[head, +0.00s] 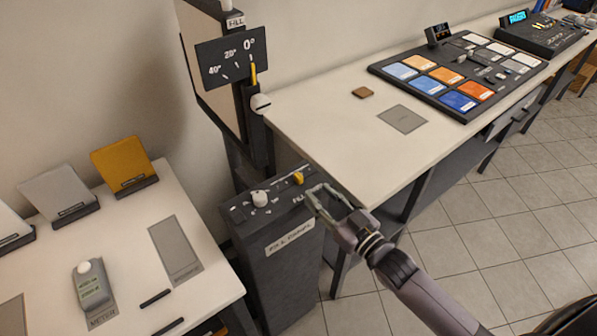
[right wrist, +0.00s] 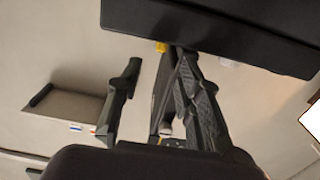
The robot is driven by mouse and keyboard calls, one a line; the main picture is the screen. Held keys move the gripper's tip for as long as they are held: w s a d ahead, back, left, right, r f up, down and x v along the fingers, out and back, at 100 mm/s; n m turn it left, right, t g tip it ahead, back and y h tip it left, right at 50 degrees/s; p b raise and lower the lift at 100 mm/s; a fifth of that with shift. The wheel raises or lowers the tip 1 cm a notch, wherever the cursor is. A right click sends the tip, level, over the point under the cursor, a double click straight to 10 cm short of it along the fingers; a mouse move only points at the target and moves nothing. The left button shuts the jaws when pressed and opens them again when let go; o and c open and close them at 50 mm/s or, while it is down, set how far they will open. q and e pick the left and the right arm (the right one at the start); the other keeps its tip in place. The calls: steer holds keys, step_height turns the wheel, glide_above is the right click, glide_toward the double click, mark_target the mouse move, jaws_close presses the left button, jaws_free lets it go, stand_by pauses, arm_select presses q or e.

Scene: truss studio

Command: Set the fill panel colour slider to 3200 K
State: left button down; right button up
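The fill panel console (head: 285,262) is a dark pedestal with a "FILL PANEL" label on its front. On its top are a white round knob (head: 259,197) at the left and a small orange-yellow slider handle (head: 298,178) near the back right. Small markings on the top are too small to read. My right gripper (head: 314,192) is just right of and in front of the slider handle, apparently apart from it. Its two fingers are spread and empty; they also show apart in the right wrist view (right wrist: 155,85). My left gripper is not in view.
The fill light's post carries a dark angle plate (head: 231,59) behind the console. A white table (head: 340,135) with a colour-button desk (head: 455,75) stands at the right. Another table (head: 140,225) at the left holds a meter (head: 92,287) and colour cards.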

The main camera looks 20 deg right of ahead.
mark_target(301, 178)
steer(key=p+x, duration=0.1)
steer(key=x, duration=0.8)
steer(key=shift+w, duration=0.1)
steer(key=shift+c, duration=0.3)
jaws_close()
